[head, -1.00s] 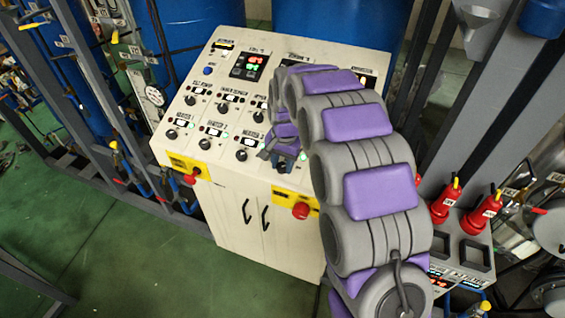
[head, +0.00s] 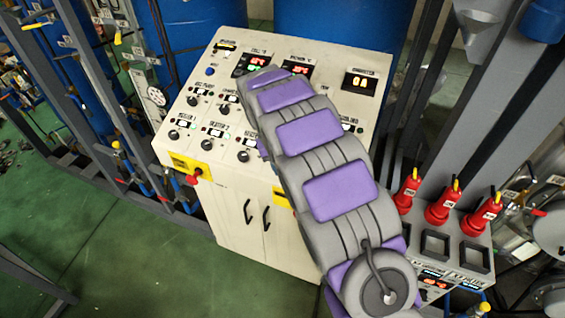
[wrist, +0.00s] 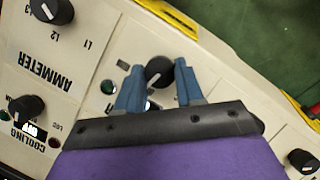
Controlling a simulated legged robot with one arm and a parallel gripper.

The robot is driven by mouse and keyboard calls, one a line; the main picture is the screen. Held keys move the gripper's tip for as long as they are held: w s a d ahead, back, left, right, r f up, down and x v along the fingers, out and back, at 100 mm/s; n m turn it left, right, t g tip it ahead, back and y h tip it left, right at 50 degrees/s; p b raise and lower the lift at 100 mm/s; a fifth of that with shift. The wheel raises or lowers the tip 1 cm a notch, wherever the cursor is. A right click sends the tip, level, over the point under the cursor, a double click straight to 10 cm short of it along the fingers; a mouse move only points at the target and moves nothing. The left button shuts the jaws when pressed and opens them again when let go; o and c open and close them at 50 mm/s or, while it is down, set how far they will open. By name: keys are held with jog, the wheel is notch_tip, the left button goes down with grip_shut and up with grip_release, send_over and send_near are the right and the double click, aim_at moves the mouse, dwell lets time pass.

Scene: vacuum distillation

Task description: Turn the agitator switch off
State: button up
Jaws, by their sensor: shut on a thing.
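In the wrist view, the two blue fingers of my gripper (wrist: 156,70) stand on either side of a black rotary knob (wrist: 159,73) on the cream control panel (wrist: 95,45). The gripper is shut on this knob. The knob's label is hidden by my gripper, so I cannot read whether it is the agitator switch. In the head view, my arm covers the gripper and this part of the panel (head: 240,110).
The ammeter knob (wrist: 52,11) and cooling knob (wrist: 27,108) are to the left in the wrist view. Another knob (wrist: 302,161) is at lower right. In the head view, red plugs (head: 445,205) stand right of my arm. Green floor (head: 110,255) is clear in front.

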jog(key=shift+a+n+h, duration=0.15)
jog(key=shift+n+h, duration=0.25)
jog(key=shift+n, duration=0.8)
jog(key=shift+n+p, duration=0.3)
jog(key=o, duration=1)
jog(key=shift+a, duration=0.1)
jog(key=shift+o, duration=0.2)
jog(key=v, duration=1.7)
jog(key=shift+s+a+b, duration=0.25)
jog(key=shift+a+b, duration=0.05)
